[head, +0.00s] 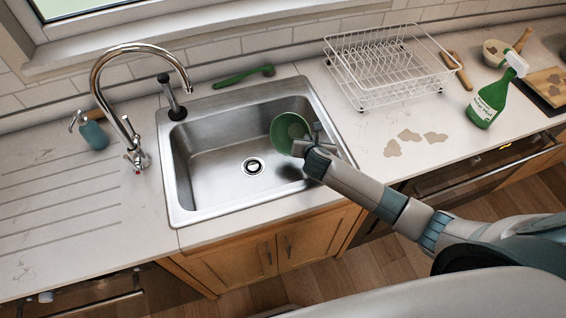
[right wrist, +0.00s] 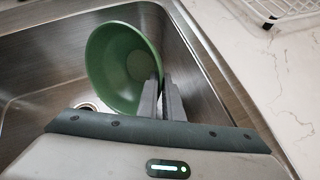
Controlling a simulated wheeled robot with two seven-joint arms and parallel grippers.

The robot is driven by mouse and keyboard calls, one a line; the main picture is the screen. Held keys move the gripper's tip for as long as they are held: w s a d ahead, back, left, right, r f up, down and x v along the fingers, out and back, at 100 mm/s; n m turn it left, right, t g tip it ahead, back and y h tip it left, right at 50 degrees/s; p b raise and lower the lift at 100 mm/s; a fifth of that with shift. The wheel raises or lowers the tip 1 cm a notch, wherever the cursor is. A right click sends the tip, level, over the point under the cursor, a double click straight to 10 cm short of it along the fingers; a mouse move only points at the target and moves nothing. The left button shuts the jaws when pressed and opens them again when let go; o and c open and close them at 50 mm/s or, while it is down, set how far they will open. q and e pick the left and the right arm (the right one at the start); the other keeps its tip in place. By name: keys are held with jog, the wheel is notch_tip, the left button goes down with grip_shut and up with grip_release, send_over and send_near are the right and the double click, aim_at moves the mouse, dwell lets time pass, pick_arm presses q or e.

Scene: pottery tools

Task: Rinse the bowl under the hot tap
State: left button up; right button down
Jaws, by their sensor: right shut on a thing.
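A green bowl (head: 287,132) is tilted on its side over the right part of the steel sink basin. My right gripper (head: 305,140) is shut on its rim; the right wrist view shows the two fingers (right wrist: 163,100) pinching the rim of the bowl (right wrist: 112,62). The bowl's inside looks empty. The chrome tap (head: 128,110) stands at the left of the sink, its spout curving toward the basin. A small red mark shows on the tap's base (head: 137,158). No water is seen running. My left gripper is not in view.
The sink (head: 215,165) has a drain in its floor. A soap bottle (head: 93,132) stands left. A wire dish rack (head: 388,65), brown stains (head: 408,135) and a green spray bottle (head: 489,100) are right.

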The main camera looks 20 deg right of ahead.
jog(key=shift+w+d+r+m+g+y, duration=0.35)
jog(key=shift+w+d+r+g+y, duration=0.5)
jog(key=shift+r, duration=0.75)
jog(key=shift+w+d+r+m+g+y, duration=0.3)
jog(key=shift+w+d+r+g+y, duration=0.45)
jog(key=shift+r, duration=0.8)
jog(key=shift+w+d+r+m+g+y, duration=0.45)
jog(key=shift+d+r+g, duration=0.35)
jog(key=shift+d+r, duration=0.6)
jog(key=shift+w+d+r+y, duration=0.15)
jog(key=shift+w+y, duration=0.15)
jog(key=shift+y, duration=0.05)
jog(key=shift+w+d+g+y+b, duration=0.45)
jog(key=shift+d+g+y, duration=0.05)
jog(key=shift+d+g, duration=0.1)
jog(key=shift+w+d+r+m+g+b, duration=0.25)
jog(key=shift+r+m+g+b, duration=0.05)
jog(key=shift+r, duration=0.1)
jog(key=shift+w+d+y, duration=0.1)
jog(key=shift+d+y, duration=0.05)
jog(key=shift+y, duration=0.15)
jog(key=shift+w+d+r+y+b, duration=0.15)
jog(key=shift+r+y+b, duration=0.15)
jog(key=shift+r+b, duration=0.15)
jog(key=shift+g, duration=0.3)
